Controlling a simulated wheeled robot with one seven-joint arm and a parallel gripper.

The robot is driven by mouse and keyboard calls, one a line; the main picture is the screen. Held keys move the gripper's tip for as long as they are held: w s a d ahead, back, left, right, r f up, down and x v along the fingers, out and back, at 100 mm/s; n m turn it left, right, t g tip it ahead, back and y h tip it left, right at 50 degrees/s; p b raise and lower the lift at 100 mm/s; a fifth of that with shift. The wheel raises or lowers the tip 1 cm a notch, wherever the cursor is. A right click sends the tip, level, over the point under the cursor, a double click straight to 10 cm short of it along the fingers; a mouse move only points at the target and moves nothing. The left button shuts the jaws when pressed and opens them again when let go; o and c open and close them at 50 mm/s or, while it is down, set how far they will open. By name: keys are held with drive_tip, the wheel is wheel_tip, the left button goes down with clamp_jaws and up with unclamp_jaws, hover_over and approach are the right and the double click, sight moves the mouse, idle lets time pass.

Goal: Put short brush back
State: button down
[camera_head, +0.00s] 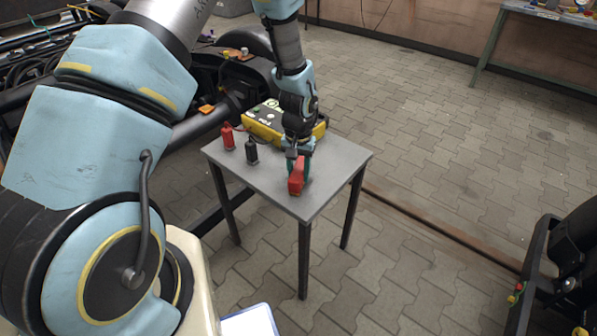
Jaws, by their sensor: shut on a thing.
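My gripper (299,158) points down over the front right part of a small grey table (336,161). It is shut on a small red piece (296,178), which hangs below the fingers at or just above the tabletop. I cannot tell whether it touches the top. No bristles can be made out, so I cannot tell whether this piece is the short brush. No other brush can be made out in this view. The fingers partly hide the upper end of the red piece.
A yellow and black box (264,126) stands at the table's back, partly behind my gripper. A red clamp-like thing (228,137) and a black one (251,151) stand at the table's left. Dark bogie parts (215,70) lie behind.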

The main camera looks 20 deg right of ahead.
sight(298, 169)
drive_tip(key=shift+f, duration=0.1)
drive_tip(key=shift+c, duration=2.2)
unclamp_jaws()
wheel_tip(298, 169, up, 12)
drive_tip(key=b, duration=0.1)
drive_tip(key=w+a+r+n, duration=0.15)
drive_tip(key=a+r, duration=0.25)
drive_tip(key=a, duration=0.4)
drive_tip(key=w+a+r+n, duration=0.1)
drive_tip(key=a+r+n, duration=0.15)
drive_tip(key=a, duration=0.55)
drive_tip(key=s+a+r+n, duration=0.1)
drive_tip(key=s+a+r, duration=0.1)
drive_tip(key=a, duration=0.5)
drive_tip(key=s+a+r+n+t, duration=0.1)
drive_tip(key=s+a+r, duration=0.1)
drive_tip(key=s+a, duration=0.2)
drive_tip(key=a, duration=0.3)
drive_tip(key=shift+s+r+t, duration=0.15)
drive_tip(key=shift+r+t, duration=0.15)
drive_tip(key=shift+r, duration=0.1)
